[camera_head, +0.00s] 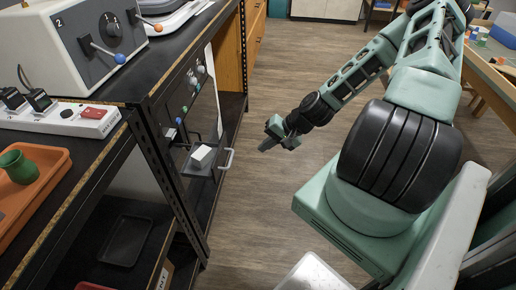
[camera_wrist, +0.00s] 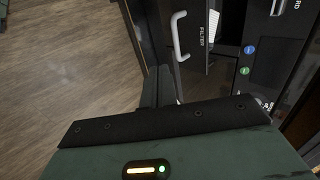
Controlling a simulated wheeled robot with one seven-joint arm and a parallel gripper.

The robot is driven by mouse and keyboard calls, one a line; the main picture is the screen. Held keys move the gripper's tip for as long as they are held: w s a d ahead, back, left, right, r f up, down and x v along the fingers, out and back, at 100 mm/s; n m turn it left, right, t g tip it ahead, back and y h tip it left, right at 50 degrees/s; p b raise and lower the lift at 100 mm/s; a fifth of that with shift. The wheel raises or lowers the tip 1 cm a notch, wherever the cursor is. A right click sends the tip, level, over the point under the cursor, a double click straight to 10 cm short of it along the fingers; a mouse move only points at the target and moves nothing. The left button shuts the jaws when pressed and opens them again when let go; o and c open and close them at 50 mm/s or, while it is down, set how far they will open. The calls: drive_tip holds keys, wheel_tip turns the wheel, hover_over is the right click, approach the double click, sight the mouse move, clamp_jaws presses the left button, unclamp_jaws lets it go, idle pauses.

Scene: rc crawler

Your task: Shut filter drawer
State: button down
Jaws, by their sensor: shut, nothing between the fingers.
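The filter drawer (camera_head: 199,172) stands pulled out of the black cabinet at left in the head view, with a white block (camera_head: 202,156) in it. Its pale bar handle (camera_head: 228,158) faces the aisle. In the wrist view the dark drawer front (camera_wrist: 194,55) carries the word FILTER, and its handle (camera_wrist: 178,36) shows at top centre. My gripper (camera_head: 266,146) is shut and empty, out in the aisle to the right of the handle and apart from it. In the wrist view its fingers (camera_wrist: 158,84) point up the picture, close below the handle.
Coloured knobs (camera_head: 184,109) sit on the cabinet face beside the drawer. The bench above holds a grey device (camera_head: 85,45), a power strip (camera_head: 68,116) and an orange tray (camera_head: 42,185). The wooden floor (camera_head: 262,100) in the aisle is clear.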

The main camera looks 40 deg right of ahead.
drive_tip(key=w+a+r+x, duration=0.1)
drive_tip(key=x, duration=1)
drive_tip(key=shift+r, duration=0.25)
drive_tip(key=shift+w+a, duration=0.1)
drive_tip(key=shift+w, duration=0.1)
drive_tip(key=w+a, duration=0.3)
drive_tip(key=w, duration=0.1)
drive_tip(key=w+a, duration=0.4)
drive_tip(key=w, duration=0.1)
drive_tip(key=w+a+b, duration=0.1)
drive_tip(key=w+a, duration=0.2)
drive_tip(key=w, duration=0.2)
drive_tip(key=shift+a, duration=0.4)
drive_tip(key=shift+r, duration=0.1)
